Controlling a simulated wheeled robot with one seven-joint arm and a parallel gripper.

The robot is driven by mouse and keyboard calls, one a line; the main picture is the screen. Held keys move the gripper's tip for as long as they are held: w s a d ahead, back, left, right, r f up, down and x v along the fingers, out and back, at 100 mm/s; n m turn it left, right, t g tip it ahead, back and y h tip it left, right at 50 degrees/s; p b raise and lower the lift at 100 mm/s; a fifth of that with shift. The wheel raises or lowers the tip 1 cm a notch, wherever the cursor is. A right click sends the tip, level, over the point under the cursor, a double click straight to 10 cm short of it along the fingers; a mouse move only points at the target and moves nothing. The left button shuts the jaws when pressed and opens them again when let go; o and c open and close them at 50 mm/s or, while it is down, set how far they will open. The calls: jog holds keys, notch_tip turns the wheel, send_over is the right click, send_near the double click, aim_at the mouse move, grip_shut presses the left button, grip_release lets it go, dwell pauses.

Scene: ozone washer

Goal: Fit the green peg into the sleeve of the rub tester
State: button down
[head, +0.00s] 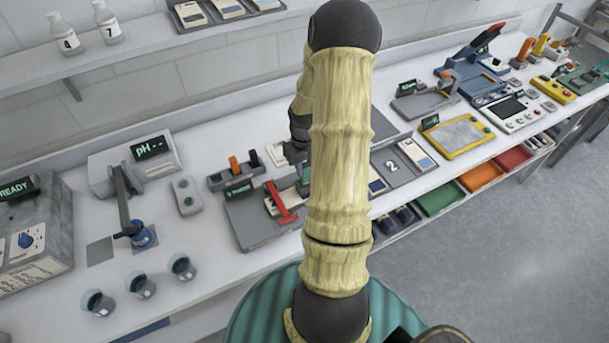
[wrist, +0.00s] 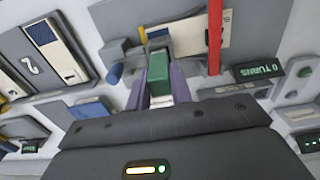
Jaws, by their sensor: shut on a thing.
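The green peg (wrist: 158,66) is held between the two purple fingers of my gripper (wrist: 158,80), which are shut on it. The rub tester (head: 262,222) is a grey plate with a red lever; in the wrist view, its grey plate (wrist: 122,17) carries a pale card and the red lever (wrist: 215,38). The peg is over the tester, close to a grey block (wrist: 116,50) and a blue knob (wrist: 114,74). I cannot tell whether the peg touches the block, and the sleeve's opening is not clear.
A rack (head: 232,176) with orange and black pegs stands behind the tester. The "0 TURNS" display (wrist: 258,70) is beside the tester. A panel marked 2 (head: 392,167) lies to the right, a pH meter (head: 150,150) and beakers (head: 141,285) to the left.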

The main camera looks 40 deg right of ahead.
aim_at(304, 174)
jog(key=shift+a+f+b, duration=0.1)
jog(key=shift+f+b, duration=0.75)
jog(key=shift+f, duration=0.7)
jog(key=shift+f, duration=0.2)
jog(key=c, duration=1.3)
grip_release()
jog(key=shift+o, duration=0.2)
jog(key=shift+w+r, duration=0.2)
jog(key=shift+r, duration=0.55)
notch_tip(304, 174, up, 11)
jog(key=shift+s+f+b, duration=0.1)
jog(key=shift+s+b, duration=0.05)
jog(key=shift+b, duration=0.75)
